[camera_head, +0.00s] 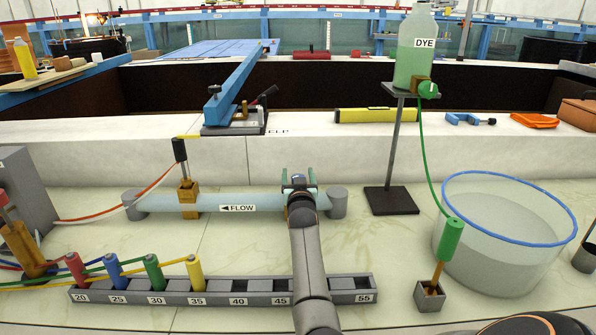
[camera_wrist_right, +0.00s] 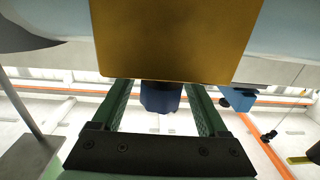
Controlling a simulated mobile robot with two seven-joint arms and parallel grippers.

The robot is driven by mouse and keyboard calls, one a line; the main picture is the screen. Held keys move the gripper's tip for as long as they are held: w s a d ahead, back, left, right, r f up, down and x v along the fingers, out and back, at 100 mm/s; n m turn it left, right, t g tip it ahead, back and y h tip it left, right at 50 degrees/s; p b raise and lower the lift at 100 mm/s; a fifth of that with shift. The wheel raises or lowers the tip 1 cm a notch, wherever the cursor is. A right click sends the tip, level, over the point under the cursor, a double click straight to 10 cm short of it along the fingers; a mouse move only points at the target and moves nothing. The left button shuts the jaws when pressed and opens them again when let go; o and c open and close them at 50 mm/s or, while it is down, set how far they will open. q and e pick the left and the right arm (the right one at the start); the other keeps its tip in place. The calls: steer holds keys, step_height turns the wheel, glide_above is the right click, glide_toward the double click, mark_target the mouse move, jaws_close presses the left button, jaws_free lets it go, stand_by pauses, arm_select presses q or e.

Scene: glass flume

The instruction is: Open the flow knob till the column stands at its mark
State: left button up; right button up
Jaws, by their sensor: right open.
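The glass flow tube (camera_head: 235,201) lies across the bench with a FLOW label whose arrow points left. In the right wrist view a dark blue knob (camera_wrist_right: 160,97) sticks out from a brass block (camera_wrist_right: 175,40). My right gripper (camera_head: 298,183) is at the tube's right end and hides most of the block in the head view. Its green fingers (camera_wrist_right: 158,108) stand either side of the knob, open, with a gap on each side. I cannot make out a column with a mark. My left gripper is not in view.
A numbered rack (camera_head: 180,296) with several coloured plugs is in front of the tube. A dye bottle (camera_head: 415,50) stands on a stand (camera_head: 392,200) at the right, beside a round clear basin (camera_head: 500,250). A brass-mounted probe (camera_head: 187,190) sits on the tube's left part.

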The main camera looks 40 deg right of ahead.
steer(key=shift+w+d, duration=0.3)
steer(key=shift+w, duration=0.1)
jaws_close()
stand_by(0.4)
